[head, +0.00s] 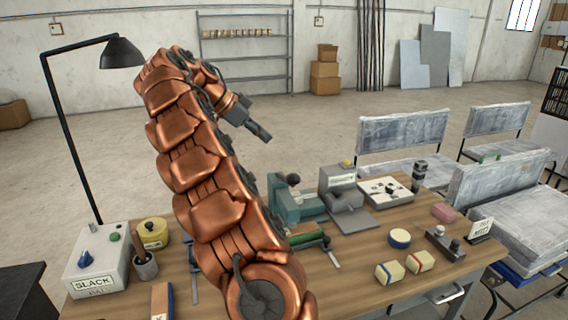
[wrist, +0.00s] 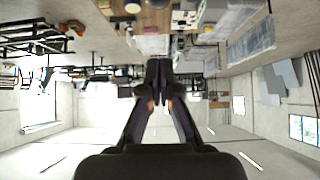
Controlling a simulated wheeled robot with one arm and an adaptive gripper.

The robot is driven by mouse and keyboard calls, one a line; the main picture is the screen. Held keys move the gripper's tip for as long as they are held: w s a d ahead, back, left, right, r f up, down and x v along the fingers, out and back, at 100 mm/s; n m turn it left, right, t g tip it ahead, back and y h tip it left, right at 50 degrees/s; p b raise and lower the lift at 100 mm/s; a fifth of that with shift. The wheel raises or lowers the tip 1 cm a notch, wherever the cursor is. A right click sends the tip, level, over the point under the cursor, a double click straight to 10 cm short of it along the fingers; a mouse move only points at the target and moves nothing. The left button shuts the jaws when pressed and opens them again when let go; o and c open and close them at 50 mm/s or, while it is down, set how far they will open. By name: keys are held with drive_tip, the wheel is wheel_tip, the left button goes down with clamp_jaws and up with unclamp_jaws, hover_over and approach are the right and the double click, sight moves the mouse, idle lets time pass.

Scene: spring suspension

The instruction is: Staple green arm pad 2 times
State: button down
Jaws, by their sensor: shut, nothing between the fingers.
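A long tool with a green top (head: 311,241) lies on the wooden workbench (head: 360,270), partly hidden behind my copper arm. It is the green item nearest my arm, but I cannot tell for certain that it is the green arm pad. My gripper (head: 261,133) is raised well above and behind the bench, apart from everything on it. In the wrist view my gripper (wrist: 160,68) has its fingertips together, with nothing between them. That view looks upside down, with the bench (wrist: 150,44) at its top edge.
A teal machine (head: 300,205) and a grey press (head: 347,200) stand at the bench's back. A white control box (head: 97,262) and black lamp (head: 121,52) stand left. Yellow-ended blocks (head: 390,272) and a black device (head: 445,244) sit right. Padded benches (head: 400,135) stand behind.

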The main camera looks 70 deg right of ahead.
drive_tip(key=shift+x, duration=1.5)
drive_tip(key=p, duration=0.2)
hover_over(288, 176)
wheel_tip(288, 176, down, 5)
drive_tip(key=shift+r, duration=0.1)
wheel_tip(288, 176, down, 3)
drive_tip(key=shift+r+p, duration=0.1)
drive_tip(key=shift+p, duration=0.25)
drive_tip(key=shift+w+f, duration=0.1)
drive_tip(key=shift+f, duration=0.6)
